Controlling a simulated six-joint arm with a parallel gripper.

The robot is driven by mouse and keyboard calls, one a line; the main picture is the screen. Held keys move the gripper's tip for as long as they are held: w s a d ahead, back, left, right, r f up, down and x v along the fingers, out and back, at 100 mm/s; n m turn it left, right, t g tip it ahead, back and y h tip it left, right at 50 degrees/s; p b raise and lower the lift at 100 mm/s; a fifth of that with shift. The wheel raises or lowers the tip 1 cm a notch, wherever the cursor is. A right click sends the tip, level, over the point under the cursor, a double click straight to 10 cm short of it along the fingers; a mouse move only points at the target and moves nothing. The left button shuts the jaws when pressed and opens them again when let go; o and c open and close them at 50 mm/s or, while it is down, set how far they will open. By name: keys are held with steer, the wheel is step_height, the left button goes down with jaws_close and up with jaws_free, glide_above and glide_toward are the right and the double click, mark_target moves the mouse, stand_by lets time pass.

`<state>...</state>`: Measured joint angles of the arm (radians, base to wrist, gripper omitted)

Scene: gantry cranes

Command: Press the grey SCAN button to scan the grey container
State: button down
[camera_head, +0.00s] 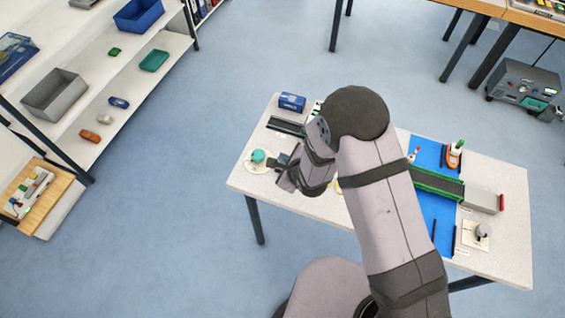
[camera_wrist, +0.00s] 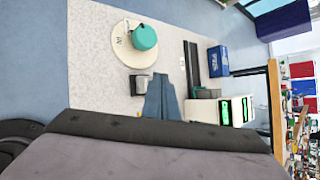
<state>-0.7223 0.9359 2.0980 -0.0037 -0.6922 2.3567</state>
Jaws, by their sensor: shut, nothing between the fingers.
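A grey knob-like button (camera_head: 483,231) on a pale square base stands at the right end of the table, far from my gripper. Its label is too small to read. A plain grey box (camera_head: 482,199) sits at the end of the green-railed conveyor; I cannot tell if it is the grey container. My gripper (camera_head: 284,163) is shut and empty, at the table's left end, just right of a teal button (camera_head: 257,155) on a white round base. In the wrist view the teal button (camera_wrist: 144,37) is apart from my gripper (camera_wrist: 162,78). My arm hides the table's middle.
A blue container (camera_head: 292,102) stands at the back left, near a dark conveyor (camera_head: 286,125). An orange toy boat (camera_head: 454,154) stands on a blue mat (camera_head: 428,150). The green-railed conveyor (camera_head: 437,184) crosses the mat. Lit green screens (camera_wrist: 236,109) show in the wrist view.

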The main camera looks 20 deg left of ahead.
steer(key=shift+r+p, duration=1.3)
steer(key=shift+r, duration=0.75)
